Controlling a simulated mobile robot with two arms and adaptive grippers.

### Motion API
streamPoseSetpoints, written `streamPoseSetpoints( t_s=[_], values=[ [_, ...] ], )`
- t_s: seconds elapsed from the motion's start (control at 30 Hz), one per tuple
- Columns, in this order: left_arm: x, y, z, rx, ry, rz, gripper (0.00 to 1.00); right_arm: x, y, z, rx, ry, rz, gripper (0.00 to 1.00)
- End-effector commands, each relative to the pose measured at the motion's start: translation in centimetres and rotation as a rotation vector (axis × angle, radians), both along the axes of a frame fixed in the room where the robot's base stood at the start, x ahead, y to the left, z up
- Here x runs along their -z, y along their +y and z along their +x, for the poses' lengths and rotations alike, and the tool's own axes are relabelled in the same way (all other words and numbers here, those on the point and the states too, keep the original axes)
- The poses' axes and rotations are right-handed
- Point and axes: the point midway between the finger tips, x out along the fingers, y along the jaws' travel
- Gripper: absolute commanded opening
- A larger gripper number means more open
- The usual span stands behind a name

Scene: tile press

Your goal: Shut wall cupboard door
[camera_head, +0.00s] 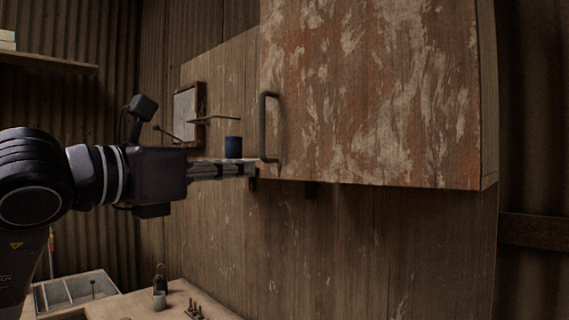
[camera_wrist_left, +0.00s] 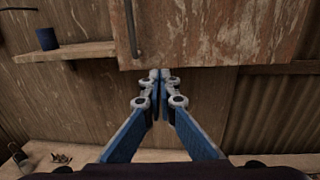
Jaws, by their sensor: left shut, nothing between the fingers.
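The wall cupboard door (camera_head: 370,90) is worn brown wood with pale flaked patches. It has a dark bar handle (camera_head: 264,128) near its left edge. No open gap shows along its visible edges, and its left side edge cannot be seen well. My left gripper (camera_head: 252,169) is shut and empty, pointing right, by the lower end of the handle. In the left wrist view the door (camera_wrist_left: 215,30) and handle (camera_wrist_left: 132,28) fill the top. The closed fingertips (camera_wrist_left: 160,76) show just below the door's bottom edge; contact cannot be told. My right gripper is out of view.
A blue cup (camera_head: 233,147) stands on a small shelf (camera_wrist_left: 80,51) left of the door. A framed panel (camera_head: 186,115) hangs farther left. Below are a bench (camera_head: 180,300) with small metal items and a divided tray (camera_head: 72,291). The wall below the door is clear.

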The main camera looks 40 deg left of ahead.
Motion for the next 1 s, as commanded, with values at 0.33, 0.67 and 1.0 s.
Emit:
streamPoseSetpoints(
  t_s=[0.33,0.67,1.0],
  values=[
    [-0.4,-0.1,7.5,0.005,0.005,-0.004,0.00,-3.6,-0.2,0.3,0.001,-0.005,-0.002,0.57],
    [-0.1,0.1,10.7,0.002,0.001,-0.002,0.00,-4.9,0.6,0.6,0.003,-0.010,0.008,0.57],
    [0.0,0.1,10.8,0.002,0.001,-0.002,0.00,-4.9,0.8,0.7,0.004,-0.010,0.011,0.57]
  ],
)
